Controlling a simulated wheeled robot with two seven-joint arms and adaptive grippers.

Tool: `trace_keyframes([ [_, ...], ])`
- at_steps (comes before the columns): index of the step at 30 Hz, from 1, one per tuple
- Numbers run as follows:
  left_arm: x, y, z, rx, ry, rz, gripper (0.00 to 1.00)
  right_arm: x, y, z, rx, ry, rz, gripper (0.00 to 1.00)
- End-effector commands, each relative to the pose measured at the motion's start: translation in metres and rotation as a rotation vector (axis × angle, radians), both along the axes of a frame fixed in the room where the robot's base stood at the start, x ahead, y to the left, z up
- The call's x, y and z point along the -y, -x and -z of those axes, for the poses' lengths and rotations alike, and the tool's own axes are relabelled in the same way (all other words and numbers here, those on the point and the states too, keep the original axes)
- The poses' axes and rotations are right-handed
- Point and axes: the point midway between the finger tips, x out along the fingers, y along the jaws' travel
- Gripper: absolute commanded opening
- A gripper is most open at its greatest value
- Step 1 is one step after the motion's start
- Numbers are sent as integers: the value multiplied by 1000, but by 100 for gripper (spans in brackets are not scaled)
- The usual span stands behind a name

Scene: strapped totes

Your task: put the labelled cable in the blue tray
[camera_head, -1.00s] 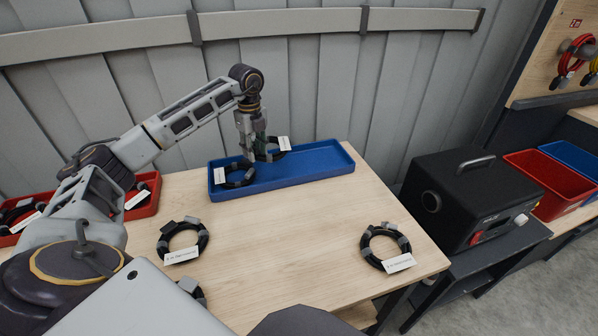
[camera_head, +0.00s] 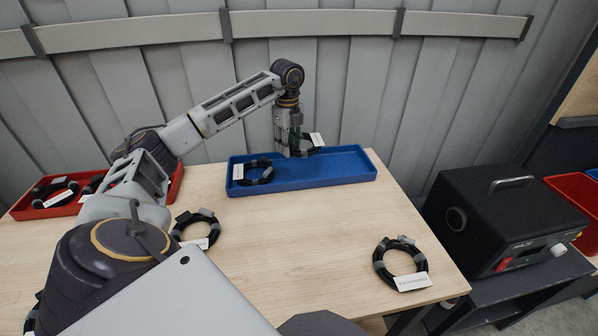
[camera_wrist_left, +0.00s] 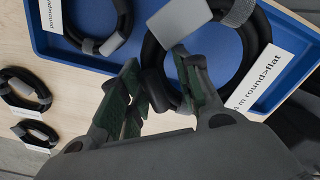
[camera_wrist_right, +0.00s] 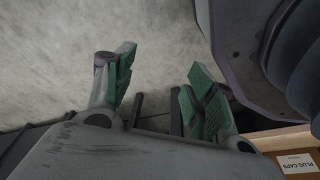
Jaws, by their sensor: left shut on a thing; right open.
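My left gripper (camera_head: 290,150) is over the blue tray (camera_head: 345,178), its fingers closed on a black coiled cable (camera_head: 314,150) with a white label. In the left wrist view the cable's ring (camera_wrist_left: 262,50) passes between the fingers (camera_wrist_left: 165,95), and its label ends in "m round>flat". Whether the cable touches the tray floor is unclear. A second labelled black cable (camera_head: 262,175) lies in the tray's left part; it also shows in the left wrist view (camera_wrist_left: 90,45). My right gripper (camera_wrist_right: 160,85) is open and empty in the right wrist view.
Black labelled cables lie on the wooden table at left (camera_head: 205,215) and right (camera_head: 383,270). A red tray (camera_head: 85,205) with more cables is at far left. A black case (camera_head: 505,220) stands right of the table. The table's middle is clear.

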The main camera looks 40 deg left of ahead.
Motion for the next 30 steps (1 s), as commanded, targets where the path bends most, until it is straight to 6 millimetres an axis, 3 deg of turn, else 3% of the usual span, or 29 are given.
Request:
trace_keyframes([
  [15,0,0,57,0,-1,0,0,-11,-12,-19,-11,-10,-3,55],
  [30,0,0,65,0,0,0,0,-12,-11,-23,-15,-11,-4,55],
])
